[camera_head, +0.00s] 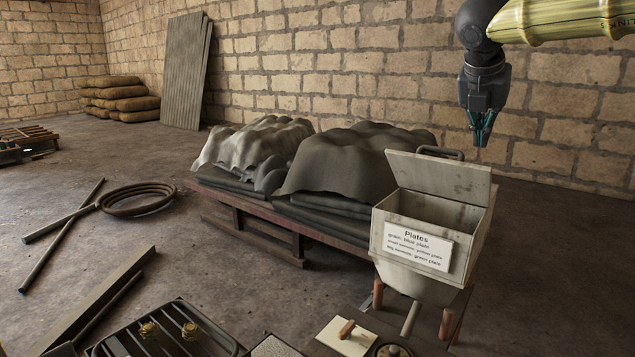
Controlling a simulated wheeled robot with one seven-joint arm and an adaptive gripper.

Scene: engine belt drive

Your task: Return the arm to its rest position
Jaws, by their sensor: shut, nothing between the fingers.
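My gripper (484,130) hangs pointing down at the upper right, in front of the brick wall. Its teal-tipped fingers are shut and nothing shows between them. It is in the air above and behind the open box, apart from it. My arm enters from the upper right corner, with a yellow-green sleeve on one link.
A metal box (408,267) labelled "Plates" has its lid (440,176) raised, below my gripper. A covered pallet (262,226) stands behind it. A machine with a dark rack (165,335) and a pale plate (343,337) lies at the front. Pipes and a coiled hose (138,200) lie on the left floor.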

